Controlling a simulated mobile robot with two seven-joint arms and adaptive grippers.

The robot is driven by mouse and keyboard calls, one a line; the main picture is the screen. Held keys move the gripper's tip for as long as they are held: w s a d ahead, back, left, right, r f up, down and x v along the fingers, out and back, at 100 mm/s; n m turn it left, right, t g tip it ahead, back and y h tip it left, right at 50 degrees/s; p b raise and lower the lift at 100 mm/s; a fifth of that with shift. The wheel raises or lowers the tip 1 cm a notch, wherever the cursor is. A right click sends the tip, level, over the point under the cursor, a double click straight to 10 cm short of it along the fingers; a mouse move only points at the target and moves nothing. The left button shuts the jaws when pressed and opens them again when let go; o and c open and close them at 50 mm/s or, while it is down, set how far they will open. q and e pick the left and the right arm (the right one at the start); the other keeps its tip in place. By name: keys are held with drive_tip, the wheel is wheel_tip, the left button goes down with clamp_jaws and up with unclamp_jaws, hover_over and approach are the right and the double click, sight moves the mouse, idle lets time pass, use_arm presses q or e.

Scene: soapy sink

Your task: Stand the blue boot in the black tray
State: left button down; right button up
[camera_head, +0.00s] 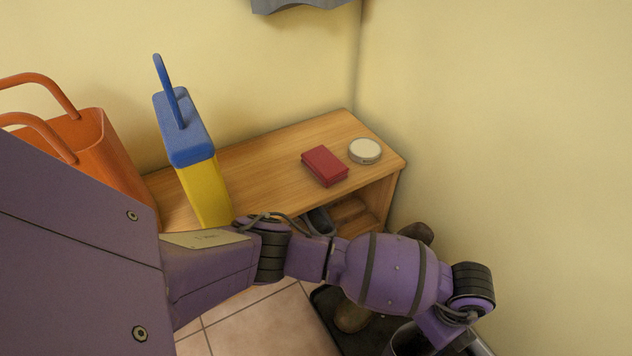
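The black tray (325,300) lies on the floor at the bottom, mostly hidden under my purple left arm. A brown boot or shoe (351,316) is in it, partly covered by the arm. My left gripper (452,344) is at the bottom edge, low over the right part of the tray area and cut off by the frame. Beside it is a dark, open-topped rounded thing (405,341), perhaps the top of a boot; I cannot tell its colour as blue or whether the gripper holds it. No clearly blue boot shows. My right gripper is not in view.
A brown item (416,232) is by the right wall.

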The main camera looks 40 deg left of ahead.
use_arm(q)
drive_tip(key=shift+w+r, duration=0.1)
drive_tip(key=shift+r, duration=0.1)
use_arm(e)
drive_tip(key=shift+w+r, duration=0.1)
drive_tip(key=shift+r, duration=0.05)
use_arm(q)
drive_tip(key=c, duration=2)
unclamp_jaws()
drive_tip(key=shift+f, duration=0.1)
drive_tip(key=shift+c, duration=0.2)
drive_tip(key=shift+o, duration=0.3)
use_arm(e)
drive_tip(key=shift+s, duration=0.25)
